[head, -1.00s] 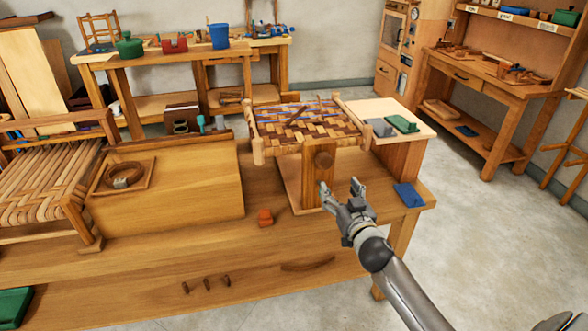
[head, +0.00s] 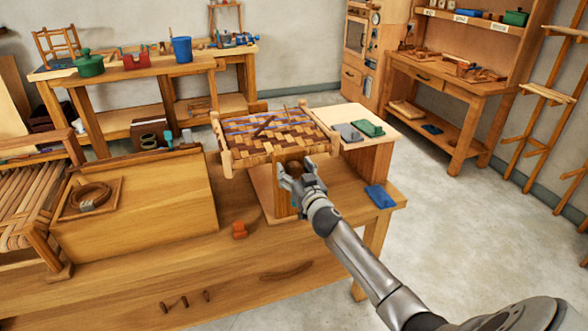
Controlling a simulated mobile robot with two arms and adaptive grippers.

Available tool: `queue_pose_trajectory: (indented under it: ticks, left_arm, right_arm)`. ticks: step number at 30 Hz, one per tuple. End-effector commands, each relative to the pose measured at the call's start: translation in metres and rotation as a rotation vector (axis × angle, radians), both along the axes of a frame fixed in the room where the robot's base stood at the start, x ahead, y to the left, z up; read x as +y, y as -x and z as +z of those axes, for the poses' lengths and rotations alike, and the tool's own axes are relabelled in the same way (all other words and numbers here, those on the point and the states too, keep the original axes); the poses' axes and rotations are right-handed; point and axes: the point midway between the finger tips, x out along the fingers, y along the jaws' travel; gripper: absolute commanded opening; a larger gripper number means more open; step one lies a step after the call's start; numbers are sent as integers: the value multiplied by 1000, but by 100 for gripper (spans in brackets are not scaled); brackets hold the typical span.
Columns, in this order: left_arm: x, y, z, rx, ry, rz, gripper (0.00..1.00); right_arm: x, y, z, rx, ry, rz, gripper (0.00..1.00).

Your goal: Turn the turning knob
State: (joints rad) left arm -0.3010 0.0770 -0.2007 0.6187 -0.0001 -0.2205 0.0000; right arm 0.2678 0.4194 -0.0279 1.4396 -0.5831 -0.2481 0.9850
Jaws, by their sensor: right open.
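The turning knob (head: 294,163) is a round dark-brown wooden knob on the front of the stand under the woven bark seat (head: 275,135). My right gripper (head: 298,172) is open right in front of the knob, with one finger to each side of it. The gripper hides the knob's lower part. I cannot tell whether the fingers touch it. My left gripper is not in view.
The stand is on a wooden workbench (head: 120,270). A wooden box (head: 140,210) with a coil (head: 92,196) takes up the left.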

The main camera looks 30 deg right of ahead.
Motion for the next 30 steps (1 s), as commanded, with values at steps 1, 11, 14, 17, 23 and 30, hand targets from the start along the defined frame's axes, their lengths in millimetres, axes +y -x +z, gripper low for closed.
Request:
queue_pose_trajectory:
  ticks: [1,11,14,17,23,30]
  left_arm:
    - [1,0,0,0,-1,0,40]
    - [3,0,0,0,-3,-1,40]
    - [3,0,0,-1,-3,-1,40]
    - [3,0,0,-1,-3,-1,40]
    - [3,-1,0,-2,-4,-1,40]
    - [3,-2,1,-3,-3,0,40]
  right_arm:
    - [0,-3,0,-1,0,0,66]
    - [-2,-8,0,0,1,1,66]
    - [-2,-8,0,0,1,1,64]
    - [-2,-8,0,0,1,1,51]
    - [-2,-8,0,0,1,1,26]
    - [-1,-8,0,3,11,1,20]
